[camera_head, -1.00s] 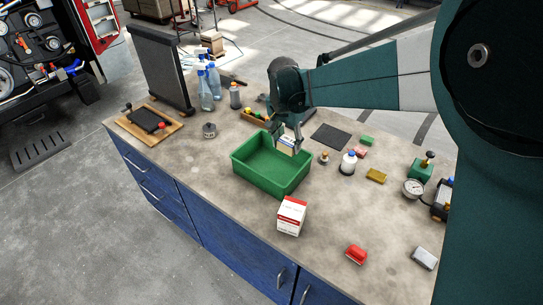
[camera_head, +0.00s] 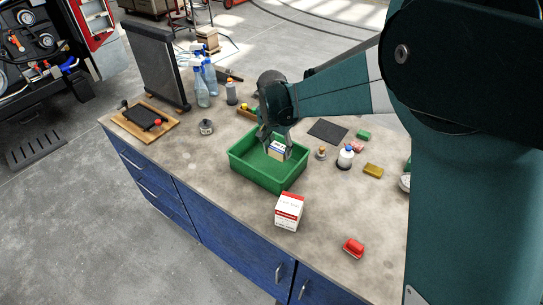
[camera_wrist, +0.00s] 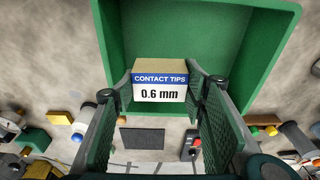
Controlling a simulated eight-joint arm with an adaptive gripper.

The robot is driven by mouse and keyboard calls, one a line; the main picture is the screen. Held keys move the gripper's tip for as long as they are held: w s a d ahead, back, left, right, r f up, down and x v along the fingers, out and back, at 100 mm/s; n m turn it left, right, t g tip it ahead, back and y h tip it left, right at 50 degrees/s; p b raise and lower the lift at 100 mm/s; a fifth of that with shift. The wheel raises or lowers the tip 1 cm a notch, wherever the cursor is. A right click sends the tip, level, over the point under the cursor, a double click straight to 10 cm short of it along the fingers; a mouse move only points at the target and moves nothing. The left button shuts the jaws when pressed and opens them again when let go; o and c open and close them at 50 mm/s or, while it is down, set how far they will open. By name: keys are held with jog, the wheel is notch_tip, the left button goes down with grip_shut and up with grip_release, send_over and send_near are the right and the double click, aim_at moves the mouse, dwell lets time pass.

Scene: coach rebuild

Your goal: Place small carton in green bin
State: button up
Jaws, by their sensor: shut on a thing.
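The small carton (camera_wrist: 160,84) is white, blue and tan, and reads "CONTACT TIPS 0.6 mm" in the wrist view. It also shows in the head view (camera_head: 277,150). My gripper (camera_head: 275,146) is shut on it, with one finger on each side. In the wrist view my gripper (camera_wrist: 160,88) holds it with its label facing the camera. The green bin (camera_head: 258,178) stands open on the bench. The carton is over the bin's opening in the head view, near its back right side. Whether the carton touches the bin floor cannot be told.
A red and white box (camera_head: 288,212) stands just in front of the bin. A white bottle (camera_head: 345,158), a yellow block (camera_head: 373,170) and a red item (camera_head: 353,248) lie to the right. Blue spray bottles (camera_head: 203,85) stand behind. Bare bench lies left of the bin.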

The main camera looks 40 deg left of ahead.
send_over(279, 171)
jog(key=shift+s+f, duration=0.2)
jog(key=shift+f, duration=1.3)
jog(key=shift+s+f, duration=0.2)
jog(key=shift+f, duration=1.3)
jog(key=shift+f, duration=0.1)
jog(key=shift+f, duration=1.8)
jog(key=shift+f, duration=0.1)
jog(key=o, duration=0.5)
jog(key=shift+c, duration=0.2)
jog(key=o, duration=0.4)
jog(key=shift+o, duration=0.2)
jog(key=r, duration=0.4)
jog(key=s+r, duration=0.1)
jog(key=r, duration=0.7)
jog(key=shift+s, duration=0.4)
